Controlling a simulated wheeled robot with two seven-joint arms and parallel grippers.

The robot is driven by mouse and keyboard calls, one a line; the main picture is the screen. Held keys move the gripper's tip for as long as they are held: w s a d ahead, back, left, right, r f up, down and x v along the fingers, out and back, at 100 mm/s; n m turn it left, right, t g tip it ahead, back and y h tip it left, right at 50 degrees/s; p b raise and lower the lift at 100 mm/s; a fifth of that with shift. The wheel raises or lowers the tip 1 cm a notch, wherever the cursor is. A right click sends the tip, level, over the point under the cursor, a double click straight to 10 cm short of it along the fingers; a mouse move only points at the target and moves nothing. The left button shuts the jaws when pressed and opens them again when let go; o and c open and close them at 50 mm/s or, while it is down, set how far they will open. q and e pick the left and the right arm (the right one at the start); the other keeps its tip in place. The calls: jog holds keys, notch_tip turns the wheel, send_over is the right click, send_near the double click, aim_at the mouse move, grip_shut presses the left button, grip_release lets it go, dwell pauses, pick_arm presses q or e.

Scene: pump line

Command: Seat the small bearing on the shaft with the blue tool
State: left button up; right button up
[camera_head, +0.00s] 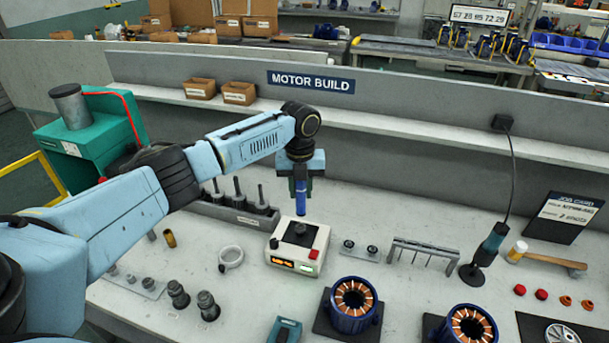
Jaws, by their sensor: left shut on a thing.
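My left gripper (301,178) points straight down, shut on the upper end of the blue tool (301,200). The tool hangs upright over a white box (283,255) with a black top, a lit orange display and a red button. A small dark round part (301,229) sits on that black top, below the tool; I cannot tell whether it is a bearing or whether the tool touches it. Two small dark ring-like parts (348,244), possibly bearings, lie to the right of the box. Several upright shafts (238,190) stand in a grey rack behind and left. My right gripper is out of view.
A grey hook rack (424,247) and a corded teal tool (490,245) stand at right. Blue motor stators (353,299) sit in front. A white ring clamp (230,257) and dark cylindrical parts (208,306) lie left. A long grey shelf (370,122) runs behind.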

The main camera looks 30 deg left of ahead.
aim_at(300, 203)
pick_arm(q)
jog(key=shift+w+a+m, duration=0.25)
jog(key=shift+m, duration=0.25)
jog(key=shift+f, duration=0.15)
jog(key=shift+f+b, duration=0.55)
jog(key=shift+b, duration=0.1)
notch_tip(300, 203, down, 3)
jog(key=b, duration=0.3)
jog(key=shift+r, duration=0.1)
jog(key=shift+f, duration=0.95)
dwell(1.1)
jog(key=shift+r, duration=0.15)
dwell(0.3)
